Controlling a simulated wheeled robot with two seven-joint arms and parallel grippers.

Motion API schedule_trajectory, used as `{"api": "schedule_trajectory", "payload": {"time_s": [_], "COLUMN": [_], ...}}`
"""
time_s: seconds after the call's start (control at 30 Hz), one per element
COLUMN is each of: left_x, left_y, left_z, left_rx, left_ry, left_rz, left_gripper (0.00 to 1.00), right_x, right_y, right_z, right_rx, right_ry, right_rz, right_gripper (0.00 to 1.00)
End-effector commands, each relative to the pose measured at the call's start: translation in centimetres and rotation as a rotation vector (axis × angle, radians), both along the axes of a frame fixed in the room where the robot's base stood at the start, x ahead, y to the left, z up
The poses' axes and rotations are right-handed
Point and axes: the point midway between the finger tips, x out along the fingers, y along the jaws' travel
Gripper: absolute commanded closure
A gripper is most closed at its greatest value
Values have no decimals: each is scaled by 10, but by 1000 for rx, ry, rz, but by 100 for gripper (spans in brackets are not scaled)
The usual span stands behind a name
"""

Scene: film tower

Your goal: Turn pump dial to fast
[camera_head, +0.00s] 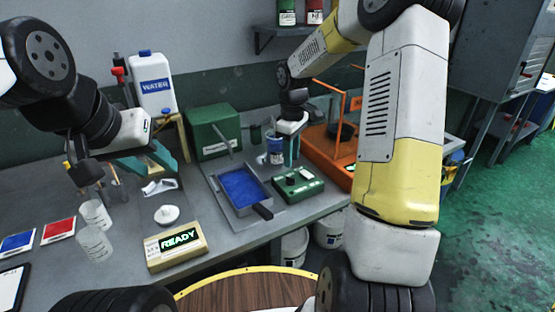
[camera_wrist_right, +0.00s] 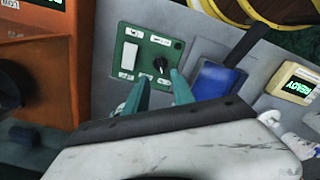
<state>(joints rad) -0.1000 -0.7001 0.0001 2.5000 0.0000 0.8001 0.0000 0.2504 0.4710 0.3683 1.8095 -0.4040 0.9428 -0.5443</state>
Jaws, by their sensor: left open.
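The green pump control box (camera_head: 299,186) lies on the bench, right of the blue tray. In the right wrist view its panel (camera_wrist_right: 135,45) carries a white switch (camera_wrist_right: 128,60) and a round black dial (camera_wrist_right: 160,64) with small labels too small to read. A light mark on the dial points toward the picture's bottom. My right gripper (camera_wrist_right: 161,84) is open, its two teal fingers apart, with their tips near the box's edge below the dial; contact cannot be told. My left gripper (camera_head: 150,162) is open and empty above the bench at left.
A blue tray (camera_head: 262,206) with a black handle sits left of the box. A blue-labelled cup (camera_head: 275,152) and an orange frame (camera_head: 325,148) stand close by.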

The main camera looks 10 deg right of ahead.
Motion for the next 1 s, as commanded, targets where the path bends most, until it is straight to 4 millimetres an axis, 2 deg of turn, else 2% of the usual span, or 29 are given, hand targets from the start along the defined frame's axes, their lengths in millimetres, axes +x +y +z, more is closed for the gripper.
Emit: {"api": "schedule_trajectory", "payload": {"time_s": [0.2,0.4,0.77,0.93,1.0], "left_x": [0,0,0,0,0], "left_y": [0,0,0,0,0], "left_z": [0,0,0,0,0], "left_rx": [0,0,0,0,0], "left_ry": [0,0,0,0,0], "left_rz": [0,0,0,0,0], "left_gripper": [58,58,58,58,58], "right_x": [-1,-1,-1,-1,-1], "right_y": [0,0,0,0,0], "right_z": [-36,-61,-68,-68,-68], "right_rx": [0,0,0,0,0], "right_ry": [4,1,0,0,0], "right_rz": [-1,-2,-3,-3,-3], "right_gripper": [70,70,70,99,100]}}
